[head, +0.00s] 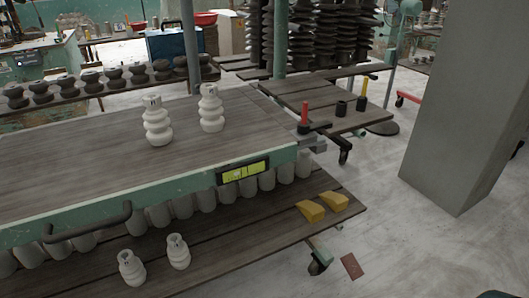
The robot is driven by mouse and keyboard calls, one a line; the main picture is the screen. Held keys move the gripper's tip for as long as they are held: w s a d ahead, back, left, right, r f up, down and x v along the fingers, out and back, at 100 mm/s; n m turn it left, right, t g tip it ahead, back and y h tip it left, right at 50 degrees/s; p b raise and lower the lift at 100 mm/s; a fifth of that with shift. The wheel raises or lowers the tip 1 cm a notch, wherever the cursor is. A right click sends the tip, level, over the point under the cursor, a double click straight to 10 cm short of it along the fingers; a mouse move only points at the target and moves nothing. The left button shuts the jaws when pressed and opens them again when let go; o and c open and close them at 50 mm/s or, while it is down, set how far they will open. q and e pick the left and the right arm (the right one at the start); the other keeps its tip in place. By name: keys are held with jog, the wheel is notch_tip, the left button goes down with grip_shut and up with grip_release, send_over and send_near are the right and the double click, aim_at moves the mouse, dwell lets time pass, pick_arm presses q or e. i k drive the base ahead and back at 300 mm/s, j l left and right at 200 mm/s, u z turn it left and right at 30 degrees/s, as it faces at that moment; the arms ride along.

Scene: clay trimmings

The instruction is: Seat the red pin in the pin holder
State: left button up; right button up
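I cannot tell which of these is the pin holder. Neither of my grippers shows in the head view.
The wooden-topped table (80,155) carries two white ribbed insulators (158,122). Yellow wedges (311,211) and more insulators are on the lower shelf (230,250). A grey pillar (465,110) stands right; the floor before it is mostly clear.

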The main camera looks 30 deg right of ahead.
aim_at(226, 229)
jog(key=i+j, duration=0.65)
jog(key=z, duration=1.8)
